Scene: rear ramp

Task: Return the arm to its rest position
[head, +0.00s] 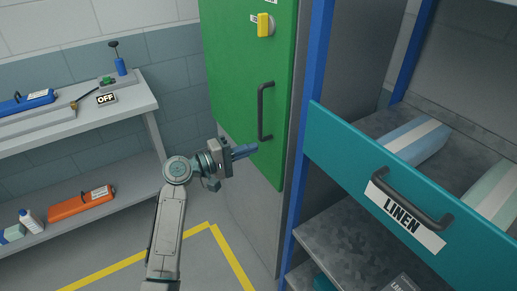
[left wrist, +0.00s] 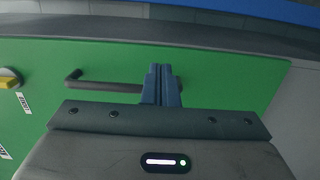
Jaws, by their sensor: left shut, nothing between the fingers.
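My left arm rises from the bottom of the head view, and its gripper (head: 251,149) is in front of the lower part of a green cabinet door (head: 240,75). The fingers are shut and empty, pointing right towards the door's dark handle (head: 262,112). In the left wrist view the shut fingers (left wrist: 161,78) overlap the handle (left wrist: 105,86) in the picture; I cannot tell whether they touch it. The green door (left wrist: 225,80) looks closed. My right gripper is not in view.
A teal LINEN drawer (head: 345,165) juts out at the right, with folded linen (head: 415,140) behind its front. A blue shelf post (head: 305,130) stands beside the cabinet. A workbench (head: 130,100) with tools is at the left. Yellow-lined floor (head: 200,262) is open below.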

